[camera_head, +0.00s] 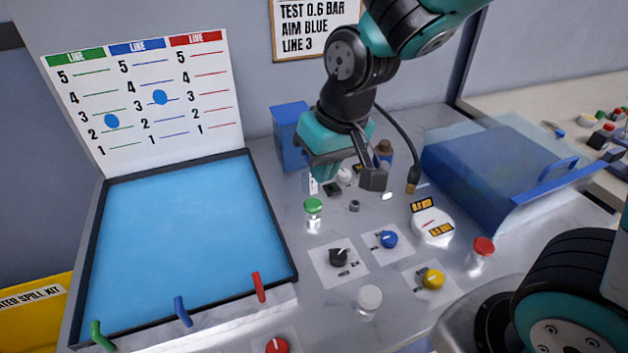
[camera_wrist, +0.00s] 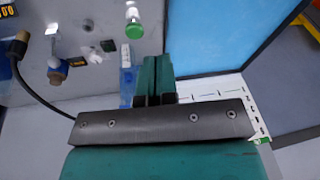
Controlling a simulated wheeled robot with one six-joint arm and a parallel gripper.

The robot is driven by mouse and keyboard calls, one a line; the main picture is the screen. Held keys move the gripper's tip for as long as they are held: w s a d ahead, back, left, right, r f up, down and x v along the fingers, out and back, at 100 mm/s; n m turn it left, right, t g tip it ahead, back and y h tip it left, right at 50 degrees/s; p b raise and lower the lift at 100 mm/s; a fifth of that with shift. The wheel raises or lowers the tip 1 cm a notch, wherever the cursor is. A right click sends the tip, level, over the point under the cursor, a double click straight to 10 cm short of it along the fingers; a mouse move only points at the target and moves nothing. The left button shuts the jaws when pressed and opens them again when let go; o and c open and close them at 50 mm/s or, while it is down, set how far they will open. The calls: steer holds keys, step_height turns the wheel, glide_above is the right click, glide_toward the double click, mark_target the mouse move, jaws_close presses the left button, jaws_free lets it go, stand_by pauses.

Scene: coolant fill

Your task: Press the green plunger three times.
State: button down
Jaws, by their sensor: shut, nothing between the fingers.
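The green plunger (camera_head: 313,206) is a green cap on a clear body, standing upright on the metal panel just right of the blue tray. It also shows near the top of the wrist view (camera_wrist: 133,14). My gripper (camera_head: 318,180) is teal and hangs over the panel behind the plunger in the head view. In the wrist view its fingers (camera_wrist: 154,66) lie together with nothing between them. They appear apart from the green cap, though the exact height above the panel is hard to tell.
A blue-filled tray (camera_head: 190,230) lies left, with a marked board (camera_head: 150,100) behind it. White (camera_head: 369,297) and red (camera_head: 481,250) plungers, black (camera_head: 338,257), blue (camera_head: 389,239) and yellow (camera_head: 433,279) knobs and a round gauge (camera_head: 433,226) stand nearby. A translucent blue box (camera_head: 500,170) is right.

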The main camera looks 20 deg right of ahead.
steer(key=m+t+h+p, duration=0.1)
steer(key=m+h+p, duration=0.1)
glide_above(314, 206)
steer(key=s, duration=0.3)
steer(key=f, duration=0.2)
steer(key=shift+w+r, duration=0.1)
steer(key=shift+w, duration=0.1)
steer(key=p+x, duration=0.1)
steer(key=x, duration=0.3)
steer(key=p+x, duration=0.1)
steer(key=x, duration=0.4)
steer(key=s+p+x, duration=0.1)
steer(key=x, duration=0.3)
steer(key=shift+w+a+f, duration=0.1)
steer(key=shift+f, duration=0.4)
steer(key=shift+f, duration=0.15)
step_height(314, 206, down, 3)
steer(key=b, duration=0.2)
steer(key=shift+b, duration=0.35)
